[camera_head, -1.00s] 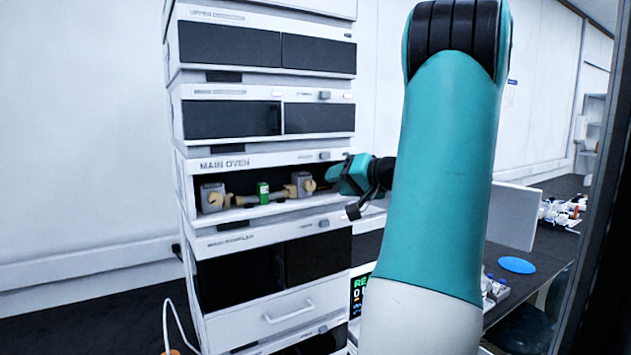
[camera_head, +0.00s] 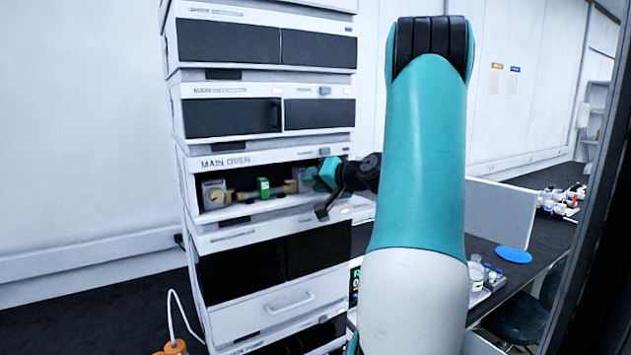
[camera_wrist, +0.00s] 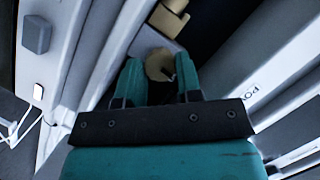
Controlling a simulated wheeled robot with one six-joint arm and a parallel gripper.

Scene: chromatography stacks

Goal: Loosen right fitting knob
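The right fitting knob (camera_wrist: 158,65) is a tan round knob on a grey block (camera_wrist: 150,40) in the wrist view. It shows in the gap between my two teal fingertips, and I cannot tell whether they touch it. My gripper (camera_wrist: 159,72) has its fingers apart. In the head view my gripper (camera_head: 322,174) is at the right end of the main oven opening and hides most of the right fitting. The left fitting knob (camera_head: 216,197) is on a grey block at the opening's left end. A green-labelled column (camera_head: 263,188) lies between the fittings.
The main oven (camera_head: 237,161) is one module in a tall white stack, with dark-fronted modules above and below. Its frame closely surrounds the opening. A bench with vials (camera_head: 478,275) and a blue disc (camera_head: 513,255) stands at right.

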